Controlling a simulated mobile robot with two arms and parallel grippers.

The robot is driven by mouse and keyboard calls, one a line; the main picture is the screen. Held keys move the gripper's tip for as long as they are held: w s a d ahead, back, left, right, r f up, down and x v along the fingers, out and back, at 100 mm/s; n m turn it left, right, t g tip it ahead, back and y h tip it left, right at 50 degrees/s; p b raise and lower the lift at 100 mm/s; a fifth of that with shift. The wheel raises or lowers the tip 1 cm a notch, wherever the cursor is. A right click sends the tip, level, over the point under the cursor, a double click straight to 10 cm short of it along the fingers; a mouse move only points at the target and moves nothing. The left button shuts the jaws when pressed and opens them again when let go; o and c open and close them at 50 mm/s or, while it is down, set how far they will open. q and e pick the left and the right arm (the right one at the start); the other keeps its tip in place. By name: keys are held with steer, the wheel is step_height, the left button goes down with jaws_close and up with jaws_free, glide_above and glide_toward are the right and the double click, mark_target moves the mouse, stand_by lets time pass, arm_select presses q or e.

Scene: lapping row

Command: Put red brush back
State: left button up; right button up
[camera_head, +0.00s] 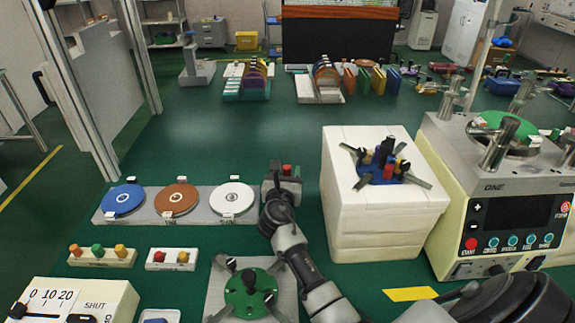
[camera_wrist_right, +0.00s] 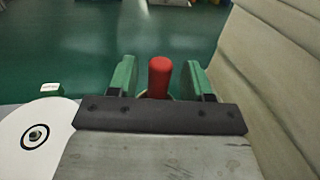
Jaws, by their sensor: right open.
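A red upright cylinder, seemingly the red brush (camera_head: 286,170), stands at the right end of the disc row. In the right wrist view the red brush (camera_wrist_right: 160,77) shows as a rounded red top between two green fingers. My right gripper (camera_head: 284,180) is open, with one finger on each side of it; the wrist view shows the gripper (camera_wrist_right: 158,82) with gaps on both sides. The brush's lower part is hidden. A small white holder (camera_head: 157,266) with red and yellow knobs lies lower left. My left gripper is not in view.
A grey plate (camera_head: 151,213) bears blue, brown and white discs left of my gripper. A tall white block (camera_head: 372,215) stands close on the right, with a blue fixture (camera_head: 385,177) on top. A machine (camera_head: 487,207) stands beyond it.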

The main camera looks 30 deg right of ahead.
steer(key=p+v, duration=0.1)
steer(key=v, duration=0.4)
steer(key=shift+d, duration=0.1)
steer(key=shift+r, duration=0.1)
